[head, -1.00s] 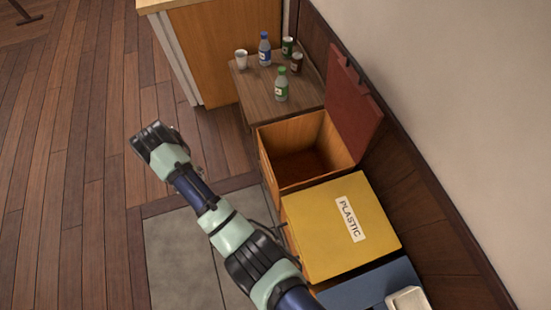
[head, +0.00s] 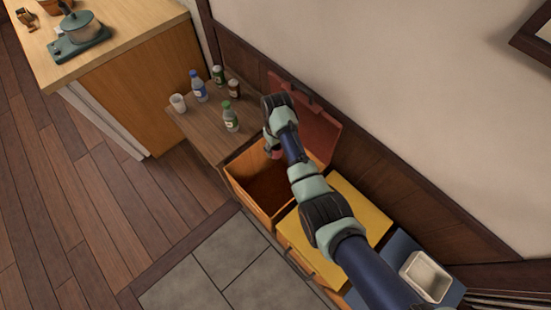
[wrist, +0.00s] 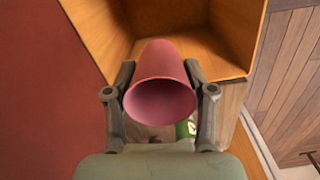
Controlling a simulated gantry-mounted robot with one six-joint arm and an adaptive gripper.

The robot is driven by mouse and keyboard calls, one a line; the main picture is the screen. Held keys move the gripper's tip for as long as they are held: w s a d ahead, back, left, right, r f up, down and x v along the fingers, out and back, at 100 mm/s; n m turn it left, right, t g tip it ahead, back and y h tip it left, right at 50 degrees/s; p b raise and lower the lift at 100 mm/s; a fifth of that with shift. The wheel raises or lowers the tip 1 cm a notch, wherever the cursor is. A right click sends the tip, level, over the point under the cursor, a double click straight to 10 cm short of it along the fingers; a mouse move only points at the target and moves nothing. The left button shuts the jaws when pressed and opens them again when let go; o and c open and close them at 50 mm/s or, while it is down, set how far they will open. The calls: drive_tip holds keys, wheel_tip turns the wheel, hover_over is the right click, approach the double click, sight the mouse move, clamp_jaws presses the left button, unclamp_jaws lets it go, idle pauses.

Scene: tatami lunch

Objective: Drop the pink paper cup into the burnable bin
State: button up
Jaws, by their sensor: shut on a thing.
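The pink paper cup (wrist: 160,92) is between the fingers of my gripper (wrist: 160,72) in the wrist view, its round opening facing the camera. My gripper is shut on it. In the head view, my gripper (head: 271,146) is above the open wooden bin (head: 243,194), and only a small part of the cup (head: 273,153) shows. The bin's red lid (head: 322,138) stands open against the wall. The wrist view shows the bin's wooden interior (wrist: 185,22) beyond the cup and the red lid (wrist: 40,90) at left. I cannot read a label on this bin.
A yellow bin lid (head: 360,200) is beside the open bin, partly under my arm. A blue lid (head: 398,255) with a metal tray (head: 427,276) is further right. A low wooden table (head: 208,131) holds a white cup (head: 178,103), bottles and cans. A counter (head: 130,45) stands behind.

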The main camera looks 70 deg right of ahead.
drive_tip(key=shift+a+f+b, duration=0.1)
drive_tip(key=shift+f+b, duration=3.05)
drive_tip(key=shift+b, duration=0.5)
drive_tip(key=shift+r, duration=0.1)
drive_tip(key=o, duration=0.9)
drive_tip(key=shift+c, duration=0.2)
wheel_tip(320, 180, up, 8)
drive_tip(key=shift+f, duration=0.2)
